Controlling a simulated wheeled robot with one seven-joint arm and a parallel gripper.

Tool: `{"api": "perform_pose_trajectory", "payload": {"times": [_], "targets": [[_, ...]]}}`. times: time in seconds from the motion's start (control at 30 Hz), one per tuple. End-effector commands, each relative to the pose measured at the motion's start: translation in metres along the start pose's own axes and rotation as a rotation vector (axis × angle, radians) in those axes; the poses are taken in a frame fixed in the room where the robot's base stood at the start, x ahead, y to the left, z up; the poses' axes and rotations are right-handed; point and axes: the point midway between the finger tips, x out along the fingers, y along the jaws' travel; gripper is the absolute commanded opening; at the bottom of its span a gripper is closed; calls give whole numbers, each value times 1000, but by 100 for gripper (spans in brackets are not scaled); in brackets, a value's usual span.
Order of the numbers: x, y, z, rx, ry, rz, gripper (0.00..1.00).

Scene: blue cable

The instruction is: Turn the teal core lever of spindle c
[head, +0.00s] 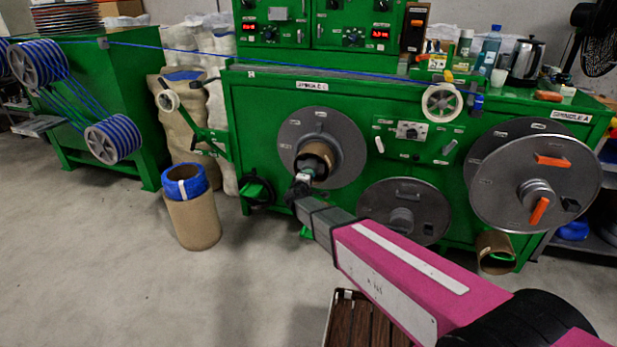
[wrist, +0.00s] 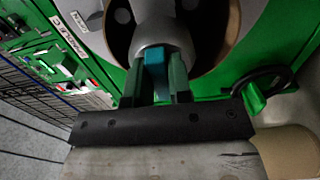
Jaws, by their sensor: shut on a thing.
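Spindle c is the grey disc (head: 335,128) below its white label (head: 312,86), on the left of the green machine. A brown cardboard core (head: 318,153) sits around its hub. My gripper (head: 303,182) reaches the hub from the front. In the wrist view, the two green fingers of my gripper (wrist: 156,85) are closed around the teal core lever (wrist: 154,58). The lever stands out from the grey hub (wrist: 160,30), and its outer part is between the fingers. In the head view the lever is too small and covered to make out.
Another disc (head: 400,195) lies right of spindle c, and a larger disc with orange levers (head: 500,185) is at the far right. A cardboard tube with a blue roll (head: 192,215) stands on the floor at left. The floor in front is clear there.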

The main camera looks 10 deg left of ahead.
Motion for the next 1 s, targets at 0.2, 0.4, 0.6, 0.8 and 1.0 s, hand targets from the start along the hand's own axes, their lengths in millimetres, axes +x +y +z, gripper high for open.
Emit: {"api": "perform_pose_trajectory", "payload": {"times": [0.2, 0.4, 0.6, 0.8, 1.0], "targets": [[0, -1, 1, 7, -2, -4, 0], [0, -1, 0, 5, -1, -3, 45], [0, -1, 0, 4, -1, -2, 45], [-16, 0, 1, 3, 1, -2, 45], [-53, 1, 2, 3, 2, -3, 45]]}}
